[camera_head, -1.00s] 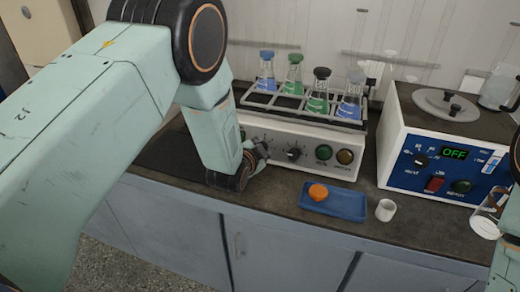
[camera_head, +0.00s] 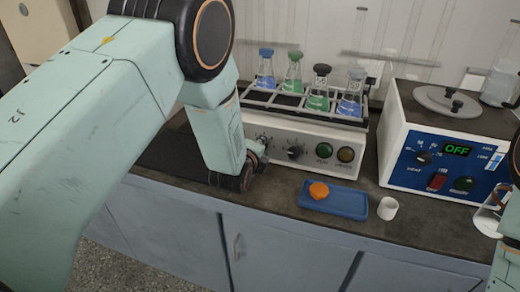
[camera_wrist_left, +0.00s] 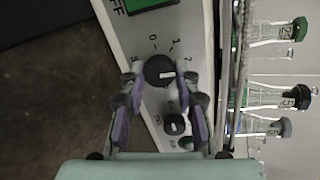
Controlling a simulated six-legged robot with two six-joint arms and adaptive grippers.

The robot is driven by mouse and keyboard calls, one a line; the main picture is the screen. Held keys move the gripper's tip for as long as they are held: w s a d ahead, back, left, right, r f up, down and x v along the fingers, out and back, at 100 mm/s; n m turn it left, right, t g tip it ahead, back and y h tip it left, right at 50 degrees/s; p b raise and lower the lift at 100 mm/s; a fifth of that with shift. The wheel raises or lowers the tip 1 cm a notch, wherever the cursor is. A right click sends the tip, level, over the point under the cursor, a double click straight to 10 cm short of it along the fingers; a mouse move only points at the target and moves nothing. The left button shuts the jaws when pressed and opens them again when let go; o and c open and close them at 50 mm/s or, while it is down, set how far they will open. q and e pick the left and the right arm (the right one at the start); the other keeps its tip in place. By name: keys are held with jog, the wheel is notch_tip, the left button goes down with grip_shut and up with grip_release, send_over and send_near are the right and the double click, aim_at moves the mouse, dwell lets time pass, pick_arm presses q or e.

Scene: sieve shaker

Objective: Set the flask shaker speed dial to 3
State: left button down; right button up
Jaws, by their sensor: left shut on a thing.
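The flask shaker (camera_head: 318,135) is a white box with a rack of stoppered flasks on top. Its speed dial is a black knob (camera_wrist_left: 155,66) with a white pointer mark, ringed by printed numbers, of which 0 and 1 are readable.
A second black knob (camera_head: 295,152), a green button (camera_head: 324,150) and an amber one sit further right on the panel. A blue tray (camera_head: 345,203) with an orange object and a white cup (camera_head: 387,208) stand in front. A blue-panelled machine (camera_head: 445,165) showing OFF is at right.

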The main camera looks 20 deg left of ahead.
pick_arm(q)
jog(key=m+b, duration=0.1)
jog(key=m, duration=0.3)
jog(key=shift+f, duration=0.1)
jog(key=shift+m+b, duration=0.45)
jog(key=shift+m, duration=1.45)
jog(key=c, duration=1)
grip_release()
jog(key=shift+s, duration=0.1)
jog(key=v, duration=1.2)
jog(key=shift+f, duration=0.2)
